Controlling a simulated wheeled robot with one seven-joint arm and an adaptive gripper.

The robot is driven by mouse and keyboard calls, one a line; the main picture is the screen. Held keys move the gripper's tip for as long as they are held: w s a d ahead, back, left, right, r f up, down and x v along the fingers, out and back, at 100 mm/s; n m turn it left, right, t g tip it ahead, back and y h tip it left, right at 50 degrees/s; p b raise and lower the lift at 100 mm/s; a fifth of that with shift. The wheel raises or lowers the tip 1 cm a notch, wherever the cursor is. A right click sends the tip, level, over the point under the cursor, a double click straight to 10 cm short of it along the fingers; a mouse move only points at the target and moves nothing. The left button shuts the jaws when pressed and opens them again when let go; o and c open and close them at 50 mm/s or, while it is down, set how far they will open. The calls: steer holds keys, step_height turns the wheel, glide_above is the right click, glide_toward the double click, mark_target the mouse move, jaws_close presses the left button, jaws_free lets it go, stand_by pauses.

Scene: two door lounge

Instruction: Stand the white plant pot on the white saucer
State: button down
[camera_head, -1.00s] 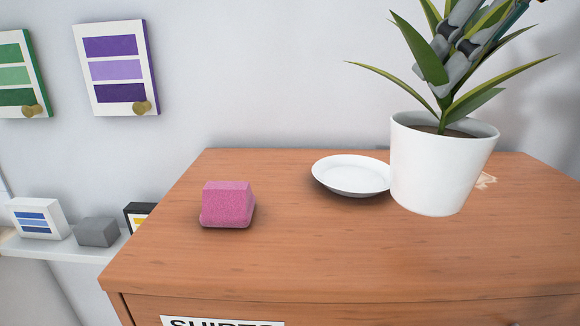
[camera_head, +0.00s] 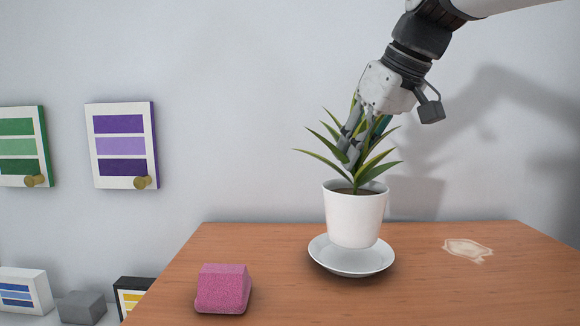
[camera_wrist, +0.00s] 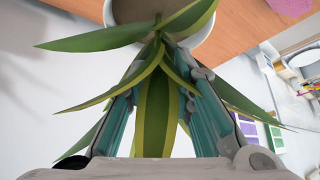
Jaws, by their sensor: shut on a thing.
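The white plant pot (camera_head: 355,215) holds a green leafy plant (camera_head: 368,170) and is upright over the white saucer (camera_head: 345,267). The saucer lies on the wooden cabinet top. The pot's base overlaps the saucer's middle and back in the head view; I cannot tell whether it touches or hangs just above. My gripper (camera_head: 352,150) comes from above and is shut on the plant among its leaves. In the wrist view, the fingers (camera_wrist: 160,62) are on both sides of the leaves, and the pot's rim (camera_wrist: 205,35) shows beyond them. Leaves partly hide the fingertips.
A pink block (camera_head: 223,288) sits on the cabinet top (camera_head: 300,300), left of the saucer and nearer the front. A pale patch (camera_head: 467,249) marks the wood at right. The wall is close behind. A low shelf at left holds small boxes (camera_head: 25,291).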

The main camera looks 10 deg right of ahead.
mark_target(355, 170)
steer(key=shift+w, duration=0.15)
steer(key=shift+f, duration=1.85)
steer(key=c, duration=1.4)
jaws_free()
steer(key=shift+s+d+r, duration=0.1)
steer(key=shift+s+r, duration=0.1)
steer(key=shift+r, duration=0.25)
steer(key=v, duration=1.1)
steer(key=shift+p, duration=0.4)
